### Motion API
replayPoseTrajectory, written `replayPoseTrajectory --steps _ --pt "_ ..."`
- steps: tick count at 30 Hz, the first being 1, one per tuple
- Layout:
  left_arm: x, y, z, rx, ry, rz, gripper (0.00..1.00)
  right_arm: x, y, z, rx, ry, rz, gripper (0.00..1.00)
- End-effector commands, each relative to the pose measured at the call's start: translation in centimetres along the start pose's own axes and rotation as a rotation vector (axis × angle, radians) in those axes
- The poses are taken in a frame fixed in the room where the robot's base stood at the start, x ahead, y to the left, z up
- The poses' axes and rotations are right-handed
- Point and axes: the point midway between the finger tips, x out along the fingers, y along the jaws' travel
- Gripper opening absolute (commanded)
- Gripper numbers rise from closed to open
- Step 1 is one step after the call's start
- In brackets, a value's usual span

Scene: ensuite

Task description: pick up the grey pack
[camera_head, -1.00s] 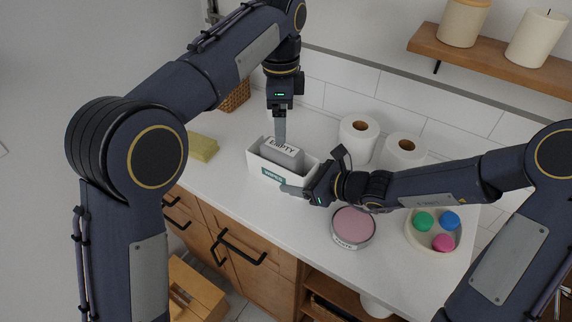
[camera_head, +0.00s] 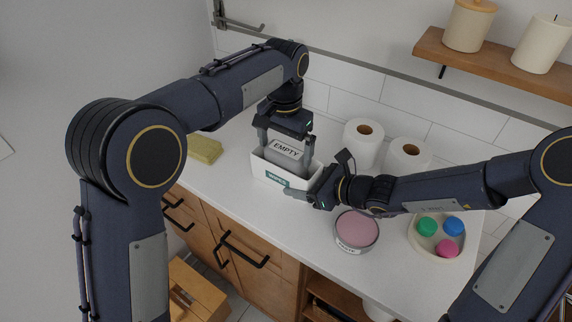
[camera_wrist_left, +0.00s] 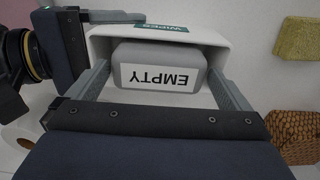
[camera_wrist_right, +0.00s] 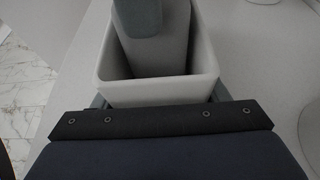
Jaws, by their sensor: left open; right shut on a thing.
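The grey pack (camera_head: 285,153), labelled EMPTY, sits in a white box (camera_head: 262,172) labelled WIPES on the counter. In the left wrist view the pack (camera_wrist_left: 160,58) lies between the open fingers of my left gripper (camera_wrist_left: 165,88), inside the box (camera_wrist_left: 215,38). My left gripper (camera_head: 287,143) points down from above, one finger on each side of the pack. My right gripper (camera_head: 303,192) is shut on the near right end of the box. In the right wrist view the box (camera_wrist_right: 160,93) is close in front, with the pack (camera_wrist_right: 160,52) standing in it.
Paper rolls (camera_head: 362,143) stand behind, near the wall. A wooden shelf (camera_head: 480,60) holds canisters above.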

Motion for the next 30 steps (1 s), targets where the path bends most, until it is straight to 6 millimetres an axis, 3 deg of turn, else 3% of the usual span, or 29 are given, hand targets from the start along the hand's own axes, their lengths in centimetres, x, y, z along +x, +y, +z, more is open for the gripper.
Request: replayPoseTrajectory --steps 5,13,22,28,30 --pt "1.3 0.0 0.1 0.001 -0.002 0.000 1.00 0.0 0.0 0.0 0.000 -0.001 0.000 0.41" --pt "5.1 0.1 0.4 0.002 -0.002 0.001 1.00 0.0 0.0 0.0 0.000 -0.001 0.000 0.41" --pt "5.7 0.1 0.4 0.002 0.000 0.001 1.00 0.0 0.0 0.0 0.000 -0.001 0.000 0.41" --pt "5.7 0.1 0.4 0.002 0.000 0.001 0.76 0.0 0.0 0.0 0.000 -0.001 0.000 0.41" --pt "5.7 0.1 0.4 0.002 0.000 0.001 0.73 0.0 0.0 0.0 0.000 -0.001 0.000 0.41"
